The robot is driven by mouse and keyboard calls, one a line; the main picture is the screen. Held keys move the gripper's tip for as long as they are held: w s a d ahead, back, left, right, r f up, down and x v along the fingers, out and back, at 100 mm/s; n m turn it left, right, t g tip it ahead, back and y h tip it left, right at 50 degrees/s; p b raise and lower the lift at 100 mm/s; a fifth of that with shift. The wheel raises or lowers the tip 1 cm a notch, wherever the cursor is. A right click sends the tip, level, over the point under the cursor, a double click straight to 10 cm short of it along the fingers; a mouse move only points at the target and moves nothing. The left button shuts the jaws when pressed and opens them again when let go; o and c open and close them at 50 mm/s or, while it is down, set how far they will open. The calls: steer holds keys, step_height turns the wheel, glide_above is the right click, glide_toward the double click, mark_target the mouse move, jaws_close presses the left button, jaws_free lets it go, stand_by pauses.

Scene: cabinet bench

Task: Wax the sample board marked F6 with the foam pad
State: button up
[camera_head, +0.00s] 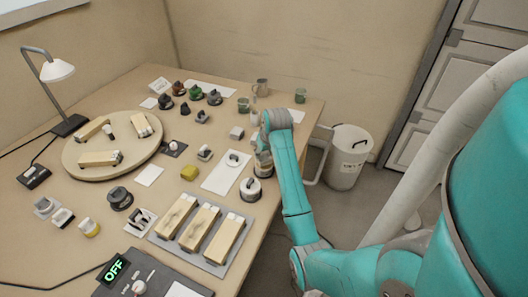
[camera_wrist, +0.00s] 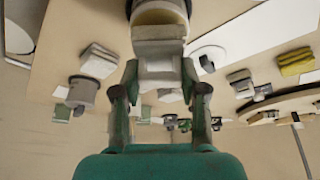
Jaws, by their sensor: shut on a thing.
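My gripper (camera_wrist: 155,88) is shut on a pale block, seemingly the foam pad (camera_wrist: 159,50), which sits between its fingers in the wrist view. Just beyond the pad is a round container with yellowish contents (camera_wrist: 160,15); I cannot tell whether they touch. In the head view my gripper (camera_head: 262,143) is low over the right side of the bench, by a round tin (camera_head: 264,168). Three pale wooden boards (camera_head: 200,228) lie side by side on a grey tray at the front. More boards (camera_head: 100,158) lie on a round wooden disc. No mark F6 is legible.
A second round tin (camera_head: 250,190) stands by the bench's right edge. A white sheet (camera_head: 222,178) and yellow sponge (camera_head: 190,173) lie mid-bench. A desk lamp (camera_head: 58,70) stands at the left and a control box reading OFF (camera_head: 140,285) at the front. A white bin (camera_head: 347,160) stands beyond the bench.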

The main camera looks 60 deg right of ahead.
steer(key=shift+f, duration=0.6)
stand_by(1.7)
steer(key=shift+r, duration=0.1)
steer(key=shift+r, duration=3.5)
